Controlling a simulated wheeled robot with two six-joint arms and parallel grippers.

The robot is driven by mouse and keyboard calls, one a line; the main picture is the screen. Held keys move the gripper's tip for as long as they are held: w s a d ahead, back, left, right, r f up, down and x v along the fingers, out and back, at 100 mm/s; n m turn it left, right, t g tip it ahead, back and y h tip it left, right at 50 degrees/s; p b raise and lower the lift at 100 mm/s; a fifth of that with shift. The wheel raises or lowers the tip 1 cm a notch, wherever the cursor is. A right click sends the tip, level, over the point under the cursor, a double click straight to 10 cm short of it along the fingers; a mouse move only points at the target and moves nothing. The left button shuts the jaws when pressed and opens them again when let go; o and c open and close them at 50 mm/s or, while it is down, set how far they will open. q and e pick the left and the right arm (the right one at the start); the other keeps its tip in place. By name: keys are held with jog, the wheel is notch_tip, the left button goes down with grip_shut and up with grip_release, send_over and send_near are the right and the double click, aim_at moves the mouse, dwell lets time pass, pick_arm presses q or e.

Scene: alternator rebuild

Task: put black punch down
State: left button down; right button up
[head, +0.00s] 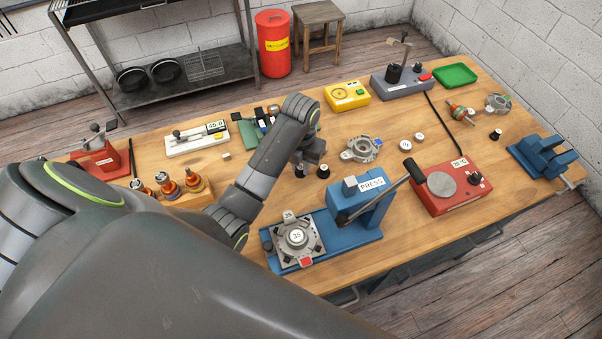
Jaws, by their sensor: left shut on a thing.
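My left gripper (309,158) points down over the middle of the table, behind the blue press (372,205). It is shut on the black punch, which I cannot clearly make out between the dark fingers. I cannot tell whether either is the held punch, or whether the punch touches the table. My right gripper is out of view.
The press base holds a grey housing (296,236). A metal housing (360,149) lies right of my gripper.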

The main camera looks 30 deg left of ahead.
aim_at(300, 167)
pick_arm(q)
notch_tip(300, 167, down, 2)
jog(key=shift+s+f, duration=0.1)
jog(key=shift+f, duration=0.6)
jog(key=c, duration=1.3)
grip_release()
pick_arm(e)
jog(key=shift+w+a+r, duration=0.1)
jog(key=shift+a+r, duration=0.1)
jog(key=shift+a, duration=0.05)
